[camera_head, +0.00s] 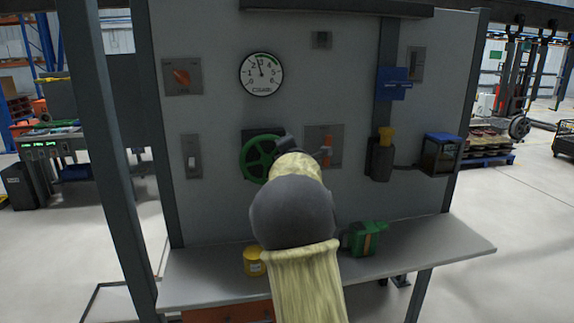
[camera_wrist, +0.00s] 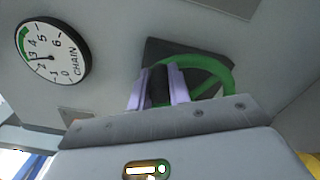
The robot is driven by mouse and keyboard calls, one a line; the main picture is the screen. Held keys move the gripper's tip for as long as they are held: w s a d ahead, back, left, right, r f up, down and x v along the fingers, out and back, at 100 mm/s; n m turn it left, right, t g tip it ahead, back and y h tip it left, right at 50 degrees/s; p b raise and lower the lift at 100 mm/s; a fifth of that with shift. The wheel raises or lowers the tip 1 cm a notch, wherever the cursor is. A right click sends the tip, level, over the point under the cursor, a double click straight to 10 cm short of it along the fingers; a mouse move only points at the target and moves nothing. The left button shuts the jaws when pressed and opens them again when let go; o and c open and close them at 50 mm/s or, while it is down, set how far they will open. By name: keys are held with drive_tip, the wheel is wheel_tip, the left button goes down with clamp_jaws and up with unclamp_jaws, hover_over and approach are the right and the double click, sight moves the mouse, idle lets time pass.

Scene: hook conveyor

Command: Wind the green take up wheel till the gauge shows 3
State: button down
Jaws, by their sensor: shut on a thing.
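The green take-up wheel (camera_head: 258,158) is on the panel, partly hidden by my arm. In the wrist view the green wheel (camera_wrist: 208,66) stands before a dark mounting plate. My gripper (camera_wrist: 160,88) has its two pale fingers either side of the wheel's black handle (camera_wrist: 158,84), shut on it. In the head view my arm hides the fingers. The round white gauge (camera_head: 261,73) is above the wheel. Its needle points nearly straight up, slightly left, close to 3 and seemingly just under it. The gauge (camera_wrist: 53,51) also shows tilted in the wrist view.
An orange rotary switch (camera_head: 181,77), a light switch plate (camera_head: 192,156) and an orange-handled lever (camera_head: 327,150) surround the wheel. A yellow jar (camera_head: 254,261) and a green device (camera_head: 364,239) stand on the bench (camera_head: 440,241). Blue and black fittings are at right.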

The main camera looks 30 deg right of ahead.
drive_tip(key=shift+w+a+r+n+b, duration=0.2)
drive_tip(key=shift+a+n+b, duration=0.25)
drive_tip(key=shift+n+b, duration=0.35)
drive_tip(key=shift+w+a+r+n+b, duration=0.1)
drive_tip(key=shift+a+r+n+b, duration=0.25)
drive_tip(key=shift+a+n+b, duration=0.45)
drive_tip(key=shift+w+a+r+n+b, duration=0.2)
drive_tip(key=shift+n+b, duration=0.4)
drive_tip(key=shift+n, duration=0.4)
drive_tip(key=shift+r, duration=0.15)
drive_tip(key=c, duration=1.7)
unclamp_jaws()
drive_tip(key=o, duration=0.4)
drive_tip(key=shift+a, duration=0.15)
drive_tip(key=shift+w+a, duration=0.1)
drive_tip(key=shift+a, duration=0.05)
drive_tip(key=b, duration=0.9)
approach(272, 139)
drive_tip(key=d+v, duration=0.1)
drive_tip(key=v, duration=0.8)
drive_tip(key=shift+s+r, duration=0.1)
drive_tip(key=shift+s, duration=0.75)
